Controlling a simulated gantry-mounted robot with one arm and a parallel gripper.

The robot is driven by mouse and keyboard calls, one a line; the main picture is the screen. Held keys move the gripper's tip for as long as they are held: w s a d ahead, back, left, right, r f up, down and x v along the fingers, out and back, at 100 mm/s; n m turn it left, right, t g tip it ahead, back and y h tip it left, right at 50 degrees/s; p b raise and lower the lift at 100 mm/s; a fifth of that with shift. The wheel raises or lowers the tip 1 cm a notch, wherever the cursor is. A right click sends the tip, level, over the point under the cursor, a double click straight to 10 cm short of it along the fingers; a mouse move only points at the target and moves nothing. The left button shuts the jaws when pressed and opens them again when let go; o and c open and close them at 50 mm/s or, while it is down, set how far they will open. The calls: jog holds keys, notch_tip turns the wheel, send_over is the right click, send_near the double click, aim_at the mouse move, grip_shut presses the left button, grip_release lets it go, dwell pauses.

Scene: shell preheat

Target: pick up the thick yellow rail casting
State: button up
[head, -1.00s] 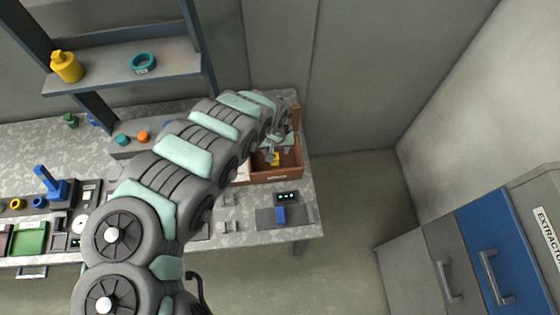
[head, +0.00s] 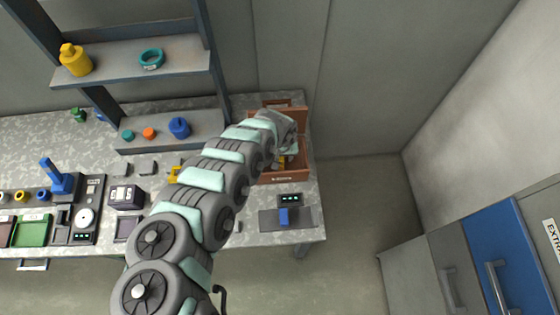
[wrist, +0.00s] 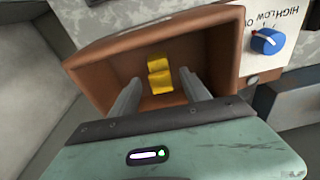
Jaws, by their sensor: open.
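A yellow casting (wrist: 159,74) lies on the floor of the brown bin (wrist: 92,84) in the wrist view. It looks like a short block with a step or second piece against it; I cannot tell whether it is one piece or two. My gripper (wrist: 158,90) is open, its two grey fingers on either side of the yellow casting as seen from the wrist. Nothing shows between the fingers' grip, and the depth gap to the casting is unclear. In the head view the gripper is over the brown bin (head: 306,152), and my arm hides most of the bin's inside.
A white panel with a blue knob (wrist: 267,41) stands beside the bin.

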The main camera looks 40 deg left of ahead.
jog(key=shift+w+a+f+b, duration=0.1)
jog(key=shift+a+f+b, duration=0.05)
jog(key=shift+f, duration=0.6)
jog(key=shift+w+a+f+b, duration=0.1)
jog(key=shift+f+b, duration=0.05)
jog(key=shift+f, duration=0.55)
jog(key=shift+c, duration=0.2)
grip_shut()
